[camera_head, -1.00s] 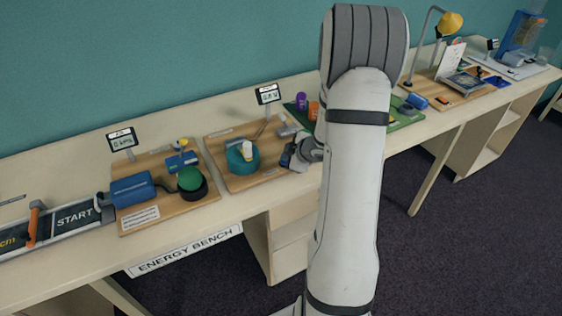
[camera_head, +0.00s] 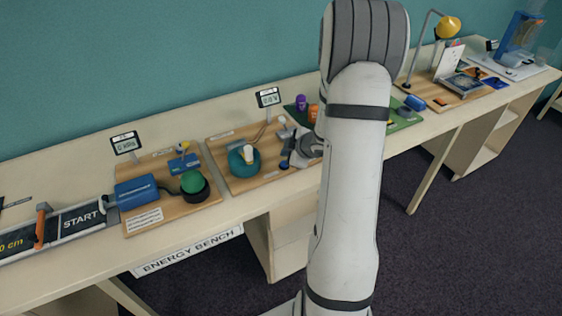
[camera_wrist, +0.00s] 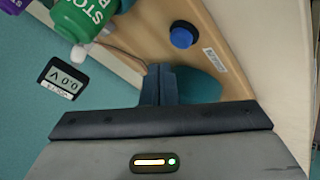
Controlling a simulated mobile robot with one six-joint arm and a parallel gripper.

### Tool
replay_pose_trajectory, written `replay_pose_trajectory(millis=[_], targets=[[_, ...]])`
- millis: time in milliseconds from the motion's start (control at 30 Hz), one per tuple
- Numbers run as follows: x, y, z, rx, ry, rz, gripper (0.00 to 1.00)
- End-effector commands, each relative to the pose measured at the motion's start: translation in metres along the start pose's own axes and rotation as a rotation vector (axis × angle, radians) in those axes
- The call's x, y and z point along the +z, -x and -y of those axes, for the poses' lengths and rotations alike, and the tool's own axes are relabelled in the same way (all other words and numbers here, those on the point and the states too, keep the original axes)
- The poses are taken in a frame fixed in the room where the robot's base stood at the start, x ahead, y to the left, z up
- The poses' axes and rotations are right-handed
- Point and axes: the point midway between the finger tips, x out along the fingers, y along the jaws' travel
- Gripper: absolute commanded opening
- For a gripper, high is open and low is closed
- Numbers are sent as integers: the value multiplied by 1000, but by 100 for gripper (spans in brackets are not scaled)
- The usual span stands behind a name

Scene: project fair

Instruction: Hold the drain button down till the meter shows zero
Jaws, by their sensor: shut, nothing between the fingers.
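The drain button appears as a round blue button (camera_wrist: 182,37) on a wooden board (camera_wrist: 140,30) in the wrist view, with a small white label beside it. The meter (camera_wrist: 62,82) is upside down in the wrist view and appears to read 0.0 V. It also stands at the board's back in the head view (camera_head: 268,97), too small to read surely. My gripper (camera_wrist: 160,72) is shut and empty. Its tips show just short of the button in the picture and look apart from it.
A green cylinder (camera_wrist: 88,18) with white lettering stands close to the button. A teal round base (camera_head: 243,164) with a white bulb-like top sits at the board's left. Another board with a green dome (camera_head: 193,182) and meter stands farther left.

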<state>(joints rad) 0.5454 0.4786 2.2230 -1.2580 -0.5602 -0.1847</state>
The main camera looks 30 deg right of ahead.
Motion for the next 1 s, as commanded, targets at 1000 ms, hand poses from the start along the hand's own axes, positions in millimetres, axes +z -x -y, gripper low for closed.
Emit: replay_pose_trajectory(millis=[1000], targets=[[-28, 35, -28, 34, -15, 43, 0]])
